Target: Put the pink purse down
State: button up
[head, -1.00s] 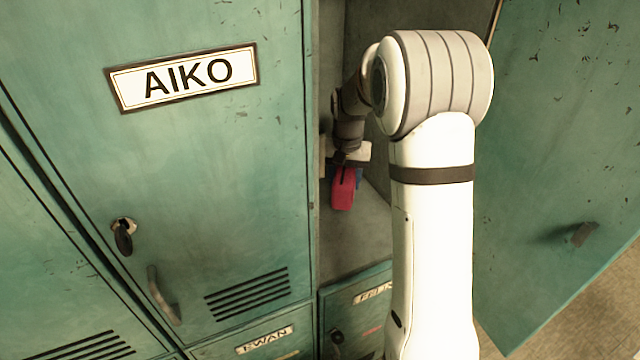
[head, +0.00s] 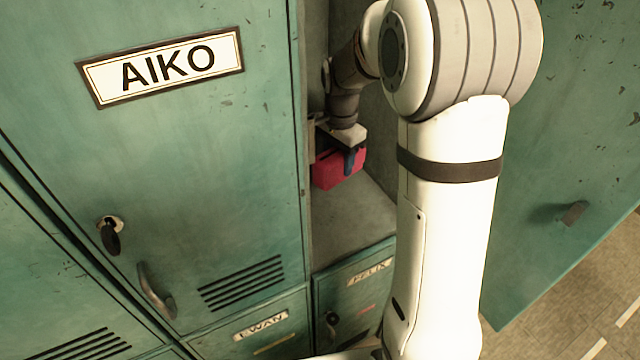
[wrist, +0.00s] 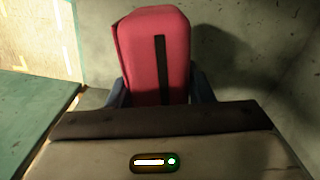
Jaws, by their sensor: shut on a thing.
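The pink purse (head: 336,169) is a small pink-red block-like bag inside the open locker, close to the left wall of the opening. In the wrist view the purse (wrist: 155,55) fills the space between my fingers and shows a dark strip on its face. My gripper (head: 350,158) is shut on it, with a dark finger against its near side. Whether the underside of the purse touches the locker floor (head: 345,222) cannot be told. Part of the purse is hidden by the finger.
The closed AIKO locker door (head: 200,150) stands directly left of the opening. An open green door (head: 570,130) is on the right, beyond my arm. Closed EWAN (head: 262,327) and FELIX (head: 368,273) lockers are below. The front of the locker floor is bare.

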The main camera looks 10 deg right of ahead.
jog(key=shift+s+r+m, duration=0.5)
jog(key=shift+s+m, duration=0.3)
jog(key=shift+m, duration=0.3)
jog(key=shift+s+f+m, duration=0.15)
jog(key=shift+f+m, duration=0.05)
jog(key=shift+m, duration=0.1)
notch_tip(320, 180, down, 10)
jog(key=shift+r+p, duration=0.25)
jog(key=shift+p, duration=0.4)
jog(key=shift+f, duration=0.1)
jog(key=shift+f, duration=0.15)
jog(key=o, duration=1.1)
jog(key=shift+c, duration=0.2)
